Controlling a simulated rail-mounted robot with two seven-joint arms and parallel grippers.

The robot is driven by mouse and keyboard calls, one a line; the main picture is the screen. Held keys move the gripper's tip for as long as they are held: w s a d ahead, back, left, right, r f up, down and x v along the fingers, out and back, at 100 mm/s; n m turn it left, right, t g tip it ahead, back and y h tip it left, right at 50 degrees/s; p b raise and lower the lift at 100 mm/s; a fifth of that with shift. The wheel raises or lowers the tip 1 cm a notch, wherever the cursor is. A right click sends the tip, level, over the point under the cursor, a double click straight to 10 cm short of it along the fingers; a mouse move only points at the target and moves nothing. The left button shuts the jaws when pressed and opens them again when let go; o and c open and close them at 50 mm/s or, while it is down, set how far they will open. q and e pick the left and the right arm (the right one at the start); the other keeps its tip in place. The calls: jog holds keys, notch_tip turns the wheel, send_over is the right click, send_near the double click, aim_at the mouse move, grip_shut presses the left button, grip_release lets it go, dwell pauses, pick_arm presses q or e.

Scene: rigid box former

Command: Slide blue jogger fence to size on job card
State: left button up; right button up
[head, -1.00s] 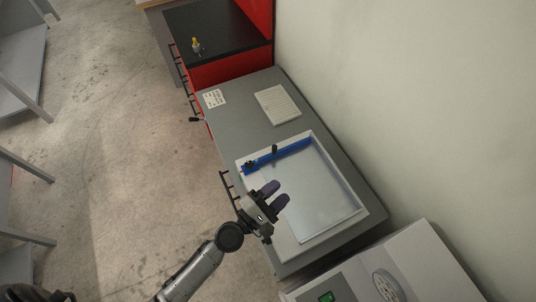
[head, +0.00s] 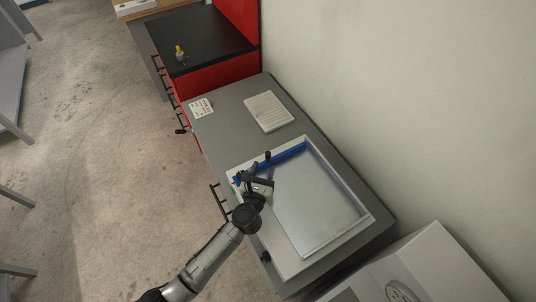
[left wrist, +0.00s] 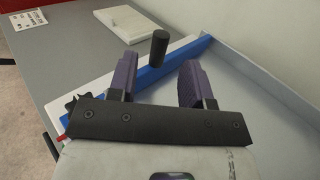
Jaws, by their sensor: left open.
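The blue jogger fence (head: 290,151) lies across the far end of the white-rimmed tray (head: 327,237). A black upright post (head: 267,156) stands on the fence; in the left wrist view the post (left wrist: 159,47) shows between and beyond my finger pads. My left gripper (left wrist: 155,82) is open, with its purple pads spread in front of the fence (left wrist: 150,74). My right gripper is not in view.
A white ribbed pad (head: 269,111) lies on the grey bench (head: 228,125) beyond the tray. A black-topped red cabinet (head: 200,40) with a yellow-topped bottle (head: 180,53) stands farther back. A pale machine (head: 440,265) is at the lower right, and a wall runs along the right.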

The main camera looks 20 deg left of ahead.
aim_at(268, 157)
pick_arm(q)
jog(key=shift+w+a+b, duration=0.15)
jog(key=shift+w, duration=1.35)
jog(key=shift+w+a+b, duration=0.15)
jog(key=shift+w, duration=1.3)
jog(key=shift+c, duration=0.4)
grip_shut()
